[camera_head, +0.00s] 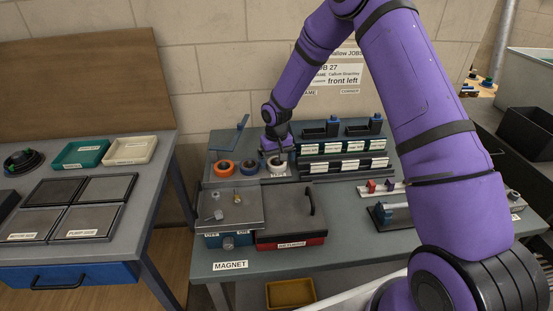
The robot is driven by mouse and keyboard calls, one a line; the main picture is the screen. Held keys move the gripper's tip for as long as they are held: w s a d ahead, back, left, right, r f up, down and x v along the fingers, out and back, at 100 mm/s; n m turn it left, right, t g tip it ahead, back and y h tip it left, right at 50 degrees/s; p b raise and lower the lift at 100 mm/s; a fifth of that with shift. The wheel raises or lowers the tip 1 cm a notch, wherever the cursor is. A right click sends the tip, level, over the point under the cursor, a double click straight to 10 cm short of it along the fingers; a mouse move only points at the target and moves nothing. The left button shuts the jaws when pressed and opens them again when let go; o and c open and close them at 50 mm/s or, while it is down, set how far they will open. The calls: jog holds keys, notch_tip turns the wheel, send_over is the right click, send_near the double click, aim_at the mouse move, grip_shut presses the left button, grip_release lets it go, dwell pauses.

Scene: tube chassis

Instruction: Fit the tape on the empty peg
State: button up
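My purple arm reaches from the right to the back of the grey bench, and my gripper (277,158) points down there. A white tape roll (277,168) lies directly under or between its fingers; I cannot tell whether they touch or grip it. An orange tape roll (224,167) sits at the left of the same row, and a dark bluish ring or roll (249,167) sits between the orange and white ones. The fingers are too small and partly hidden to show whether they are open. I cannot make out an empty peg; one may be hidden by a roll or my gripper.
In front of the rolls are a grey metal tray (215,213) with small parts and a red case (290,236) with a dark lid. Labelled racks (342,162) stand right of my gripper. A thin blue upright (240,131) rises behind the rolls.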

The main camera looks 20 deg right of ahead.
notch_tip(320, 180, up, 10)
jog(key=shift+r, duration=0.4)
dwell(0.3)
dwell(0.4)
jog(key=s+d+r+t+h, duration=0.1)
jog(key=s+d+r, duration=0.1)
jog(key=s+r, duration=0.85)
jog(key=s+d+r+t, duration=0.25)
jog(key=s+r, duration=0.45)
jog(key=r, duration=0.6)
jog(key=s+d+r+t, duration=0.1)
jog(key=s+r, duration=0.1)
jog(key=s, duration=0.9)
jog(key=s+d+r+y, duration=0.1)
jog(key=s+r, duration=0.2)
jog(key=s, duration=0.8)
jog(key=shift+d+m+t, duration=0.2)
jog(key=shift+m+t, duration=0.15)
jog(key=shift+m, duration=0.05)
